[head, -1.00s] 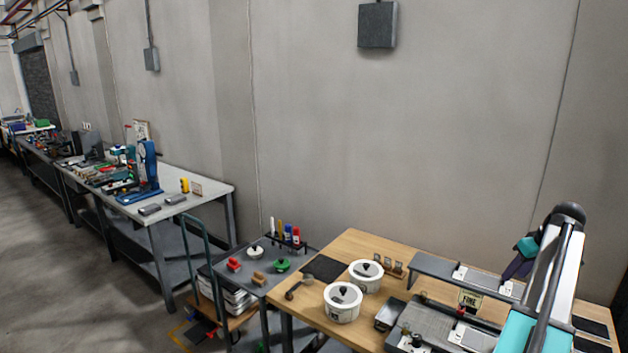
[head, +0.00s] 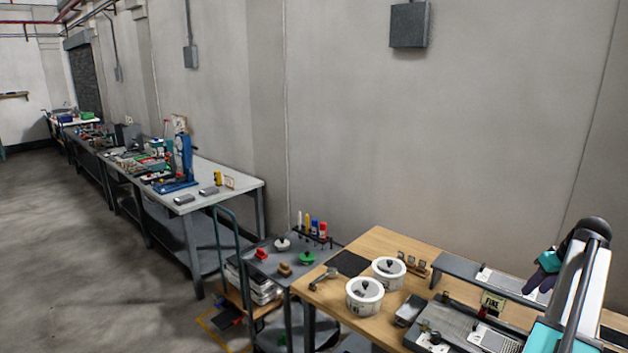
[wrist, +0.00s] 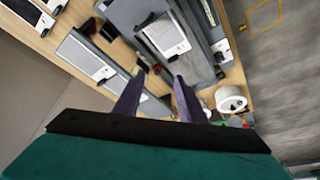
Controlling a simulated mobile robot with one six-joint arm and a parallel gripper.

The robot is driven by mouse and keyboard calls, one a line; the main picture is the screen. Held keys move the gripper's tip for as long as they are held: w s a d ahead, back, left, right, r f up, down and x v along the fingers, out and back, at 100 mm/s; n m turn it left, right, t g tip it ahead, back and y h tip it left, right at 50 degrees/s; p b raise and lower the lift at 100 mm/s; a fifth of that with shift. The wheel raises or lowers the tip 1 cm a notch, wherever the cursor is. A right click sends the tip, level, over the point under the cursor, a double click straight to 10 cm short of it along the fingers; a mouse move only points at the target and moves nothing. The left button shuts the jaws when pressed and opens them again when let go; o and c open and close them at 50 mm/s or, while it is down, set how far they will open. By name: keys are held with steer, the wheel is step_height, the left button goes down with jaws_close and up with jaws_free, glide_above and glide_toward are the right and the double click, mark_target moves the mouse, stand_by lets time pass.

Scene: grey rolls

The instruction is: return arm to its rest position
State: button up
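My arm rises at the right edge of the head view, with a dark rounded joint at its top. My gripper (head: 532,288) hangs from it, purple fingers pointing down over the wooden bench (head: 378,240). In the wrist view the two purple fingers of my gripper (wrist: 160,76) stand apart with nothing held between them. The bench and its equipment lie beyond the fingertips. Part of the bench is hidden behind my arm.
Two white lidded pots (head: 364,296) stand on the bench, left of a grey machine (head: 452,325) and a raised grey shelf (head: 460,268). A grey cart (head: 270,257) with small coloured items adjoins on the left. Open floor (head: 110,310) lies further left.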

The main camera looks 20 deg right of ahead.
steer(key=w+a+f+g+y, duration=0.1)
steer(key=w+a+f, duration=0.55)
steer(key=a, duration=0.45)
steer(key=w+a+f+n, duration=0.1)
steer(key=w+a+f, duration=0.55)
steer(key=a, duration=0.35)
steer(key=w+a+f+g+y, duration=0.1)
steer(key=w+a+f, duration=0.5)
steer(key=a, duration=0.5)
steer(key=w+a+f+n+g, duration=0.1)
steer(key=a+f, duration=0.3)
steer(key=a, duration=0.6)
steer(key=w+a+f, duration=0.1)
steer(key=a+f, duration=0.2)
steer(key=a, duration=0.6)
steer(key=s+a+f+n+g, duration=0.1)
steer(key=s+a+f, duration=0.3)
steer(key=a, duration=0.6)
steer(key=s+a+f+n, duration=0.1)
steer(key=s+a+f, duration=0.3)
steer(key=a, duration=0.5)
steer(key=s+f+g+b, duration=0.6)
steer(key=s+f+b, duration=0.5)
steer(key=s+f, duration=1.4)
step_height(320, 180, down, 4)
steer(key=shift+r+h, duration=0.1)
steer(key=shift+h, duration=0.3)
